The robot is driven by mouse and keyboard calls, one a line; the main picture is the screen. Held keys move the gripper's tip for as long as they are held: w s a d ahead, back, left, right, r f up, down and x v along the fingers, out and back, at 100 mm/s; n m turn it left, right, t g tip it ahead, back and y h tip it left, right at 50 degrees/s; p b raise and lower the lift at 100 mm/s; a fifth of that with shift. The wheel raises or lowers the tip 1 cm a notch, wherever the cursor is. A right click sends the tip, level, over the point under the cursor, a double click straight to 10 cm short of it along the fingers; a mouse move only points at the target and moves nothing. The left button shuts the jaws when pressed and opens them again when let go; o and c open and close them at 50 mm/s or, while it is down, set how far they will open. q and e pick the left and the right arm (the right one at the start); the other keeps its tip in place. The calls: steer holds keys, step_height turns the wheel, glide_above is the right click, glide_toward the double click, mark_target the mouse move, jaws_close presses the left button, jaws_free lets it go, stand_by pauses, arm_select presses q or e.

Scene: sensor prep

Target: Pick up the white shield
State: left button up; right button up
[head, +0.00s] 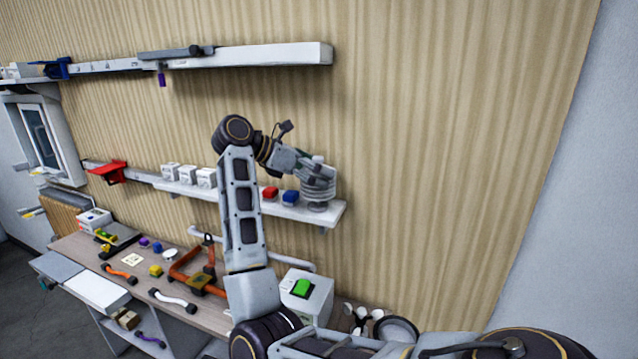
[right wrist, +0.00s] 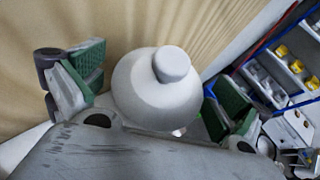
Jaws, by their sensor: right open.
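The white shield (head: 319,183) is a stack of pale ribbed discs with a knob on top. It stands upright at the right end of the middle wall shelf. In the right wrist view the shield (right wrist: 158,100) shows as a white dome with a grey knob. My right gripper (head: 302,170) reaches it from the left in the head view. In the right wrist view its green-padded fingers (right wrist: 155,95) are spread wide, one on each side of the shield. A gap shows on the left; contact on the right is unclear. My left gripper is not in view.
A blue block (head: 291,197), a red block (head: 270,193) and white boxes (head: 188,175) stand on the same shelf (head: 328,216). An upper shelf (head: 250,57) runs above. Below, a workbench (head: 190,262) holds orange-handled tools and a box with a green button (head: 303,288).

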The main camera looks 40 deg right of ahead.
steer(key=shift+s+d, duration=0.1)
steer(key=shift+d, duration=0.05)
steer(key=shift+c, duration=1.1)
steer(key=c, duration=0.7)
steer(key=shift+c, duration=0.6)
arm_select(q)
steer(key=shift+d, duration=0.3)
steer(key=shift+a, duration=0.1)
arm_select(e)
steer(key=shift+r, duration=0.1)
